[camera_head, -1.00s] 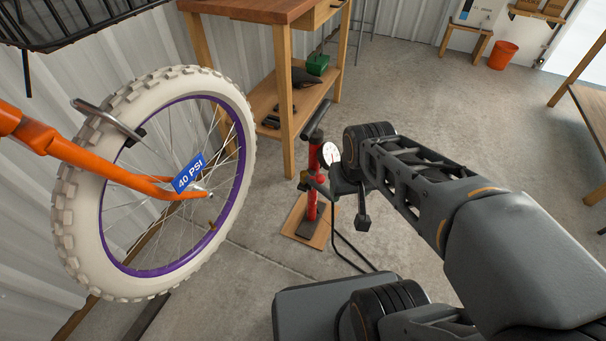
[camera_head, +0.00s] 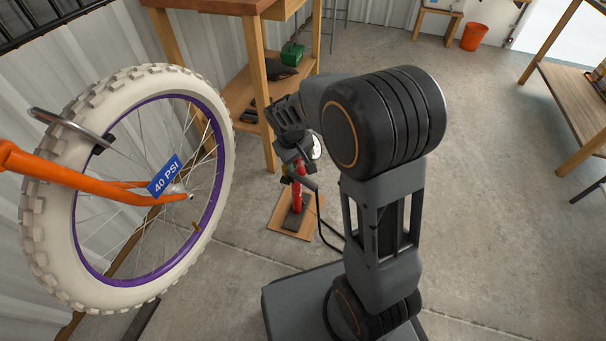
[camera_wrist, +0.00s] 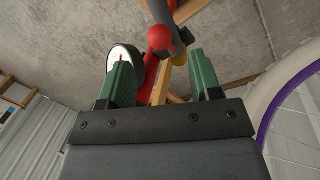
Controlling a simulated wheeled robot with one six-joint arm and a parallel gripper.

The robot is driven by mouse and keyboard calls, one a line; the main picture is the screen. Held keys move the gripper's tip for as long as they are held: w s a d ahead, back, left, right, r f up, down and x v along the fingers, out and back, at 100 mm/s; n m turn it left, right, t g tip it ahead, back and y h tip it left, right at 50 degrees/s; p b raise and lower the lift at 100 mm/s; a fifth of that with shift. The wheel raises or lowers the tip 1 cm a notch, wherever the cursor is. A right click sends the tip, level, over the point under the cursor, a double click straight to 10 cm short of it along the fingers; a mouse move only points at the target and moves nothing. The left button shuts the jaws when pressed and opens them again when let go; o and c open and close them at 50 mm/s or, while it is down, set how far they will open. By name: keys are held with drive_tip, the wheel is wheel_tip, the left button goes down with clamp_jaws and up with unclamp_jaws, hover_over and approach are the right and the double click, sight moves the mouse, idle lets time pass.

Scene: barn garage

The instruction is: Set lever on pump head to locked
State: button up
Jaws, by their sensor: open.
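The red floor pump (camera_head: 297,194) stands on a wooden board beside the bicycle wheel. Its round white gauge (camera_wrist: 124,58) shows in the wrist view, partly behind my left finger. A dark grey cylinder (camera_wrist: 164,14), which looks like the pump head, is at the top of that view. Contact cannot be told, nor the lever's exact position. My arm partly covers the pump's upper part in the head view.
The white-tyred wheel (camera_head: 58,195), with an orange frame and a blue "40 PSI" tag (camera_head: 165,177), is left of the pump. A wooden workbench (camera_head: 257,85) stands close behind. A black hose (camera_head: 322,236) runs beside the pump.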

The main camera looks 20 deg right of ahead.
sight(302, 169)
drive_tip(key=b+x, duration=0.2)
drive_tip(key=x, duration=0.5)
drive_tip(key=shift+d, duration=0.1)
